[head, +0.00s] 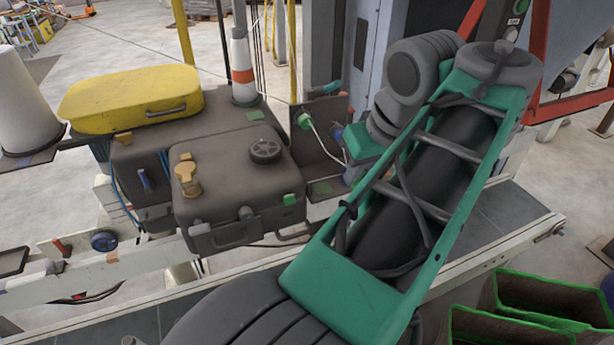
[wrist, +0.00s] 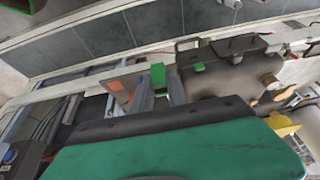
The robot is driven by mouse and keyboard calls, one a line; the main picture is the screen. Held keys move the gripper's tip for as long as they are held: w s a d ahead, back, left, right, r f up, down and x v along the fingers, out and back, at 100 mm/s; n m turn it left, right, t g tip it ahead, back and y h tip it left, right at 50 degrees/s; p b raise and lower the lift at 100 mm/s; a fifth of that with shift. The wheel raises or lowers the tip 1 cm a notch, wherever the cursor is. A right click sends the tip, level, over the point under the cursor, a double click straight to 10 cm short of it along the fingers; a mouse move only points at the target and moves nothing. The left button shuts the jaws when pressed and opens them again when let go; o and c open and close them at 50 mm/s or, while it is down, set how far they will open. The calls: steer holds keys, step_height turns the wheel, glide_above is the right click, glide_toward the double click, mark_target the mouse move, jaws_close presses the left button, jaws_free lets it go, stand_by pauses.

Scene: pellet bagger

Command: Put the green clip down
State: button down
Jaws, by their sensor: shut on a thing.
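In the wrist view my gripper (wrist: 159,88) points away from the camera, its two grey fingers closed on the green clip (wrist: 158,74). The clip is a small bright green block at the fingertips. It appears held above the pale rail and the things beside the dark machine; I cannot tell whether it touches anything below. In the head view my own green and grey arm covers the right half, and I cannot make out the fingers or the held clip there.
A dark grey machine housing (head: 235,190) with a knob, yellow latch and green corner piece stands left of my arm. A yellow case (head: 130,98) lies behind it. A green plug with white cable (head: 304,122) is near my wrist. Green-edged crates (head: 540,305) stand lower right.

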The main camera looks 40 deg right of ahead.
steer(key=w+d+f+b, duration=0.1)
steer(key=w+f, duration=0.2)
steer(key=w, duration=0.1)
steer(key=w+d+f+b, duration=0.1)
steer(key=w+f+b, duration=0.1)
steer(key=w, duration=0.3)
steer(key=w+d+f+b, duration=0.1)
steer(key=w+d+f, duration=0.1)
steer(key=w+f, duration=0.3)
step_height(320, 180, down, 3)
steer(key=shift+d+r, duration=0.1)
steer(key=shift+r, duration=0.1)
steer(key=shift+f, duration=0.35)
steer(key=c, duration=1.3)
jaws_free()
steer(key=shift+r, duration=0.1)
